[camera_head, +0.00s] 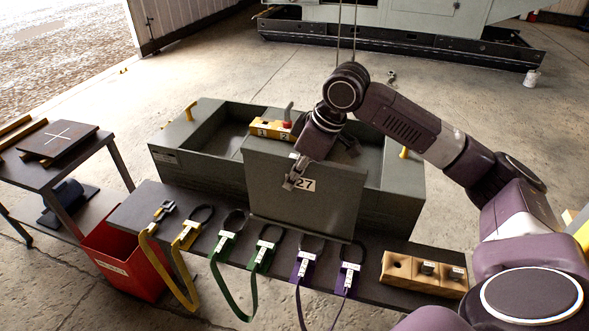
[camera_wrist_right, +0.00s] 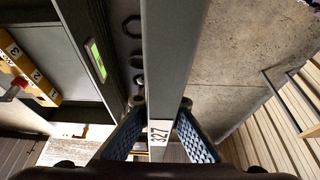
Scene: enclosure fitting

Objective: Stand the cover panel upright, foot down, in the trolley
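The cover panel (camera_head: 262,178) is a flat grey-green plate with a "327" label, in front of the grey-green enclosure (camera_head: 400,192) and steeply upright. My right gripper (camera_head: 318,163) comes down over its upper edge, one finger on the near face and one behind. In the wrist view the panel (camera_wrist_right: 172,50) is edge-on between the blue fingers (camera_wrist_right: 162,125), which look closed against both sides. The panel's lower edge is just above or on the bench; I cannot tell which. I cannot identify the trolley with certainty. My left gripper is not in view.
The dark bench (camera_head: 225,262) carries several coloured straps and a wooden block (camera_head: 424,274). A yellow numbered block (camera_head: 268,129) with a red knob sits on the enclosure. At left are a side table (camera_head: 30,178) with a dark plate and a red bin (camera_head: 125,264). Open floor lies behind.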

